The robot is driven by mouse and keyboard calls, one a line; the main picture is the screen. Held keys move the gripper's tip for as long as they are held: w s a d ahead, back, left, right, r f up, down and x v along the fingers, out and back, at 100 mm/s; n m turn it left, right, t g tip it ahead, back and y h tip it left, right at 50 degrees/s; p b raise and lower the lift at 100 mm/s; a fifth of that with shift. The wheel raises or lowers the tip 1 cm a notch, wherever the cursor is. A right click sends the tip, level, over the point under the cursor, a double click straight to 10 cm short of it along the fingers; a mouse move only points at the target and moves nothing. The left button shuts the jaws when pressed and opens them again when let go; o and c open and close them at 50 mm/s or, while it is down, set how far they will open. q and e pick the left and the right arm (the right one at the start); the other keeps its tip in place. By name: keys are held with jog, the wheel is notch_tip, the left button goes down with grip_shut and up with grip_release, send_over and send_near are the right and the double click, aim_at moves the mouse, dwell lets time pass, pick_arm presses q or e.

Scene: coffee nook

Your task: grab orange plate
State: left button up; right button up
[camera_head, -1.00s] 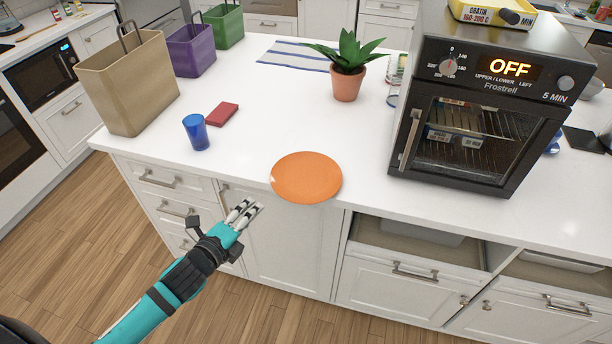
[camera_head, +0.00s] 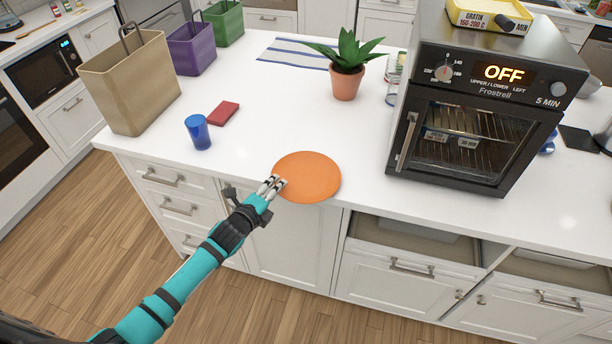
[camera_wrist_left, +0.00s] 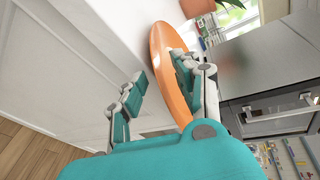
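The orange plate (camera_head: 308,178) lies flat at the front edge of the white counter, its near rim reaching slightly past the edge. My left gripper (camera_head: 272,186) is at the plate's left front rim. In the left wrist view the plate (camera_wrist_left: 160,60) is seen at a steep slant. The two fingers of the gripper (camera_wrist_left: 157,88) stand apart, one overlapping the plate's upper face and the other on the near side of its rim, with a gap. I cannot tell whether the upper finger touches the plate. My right gripper is not in view.
On the counter (camera_head: 270,110) stand a blue cup (camera_head: 197,132), a red block (camera_head: 222,114), a potted plant (camera_head: 345,80) and a black oven (camera_head: 475,110) right of the plate. A beige bag (camera_head: 130,85) stands at the left. Cabinet fronts (camera_head: 290,245) drop below the counter edge.

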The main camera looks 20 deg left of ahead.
pick_arm(q)
grip_shut()
jog(key=shift+r, duration=0.15)
dwell(0.6)
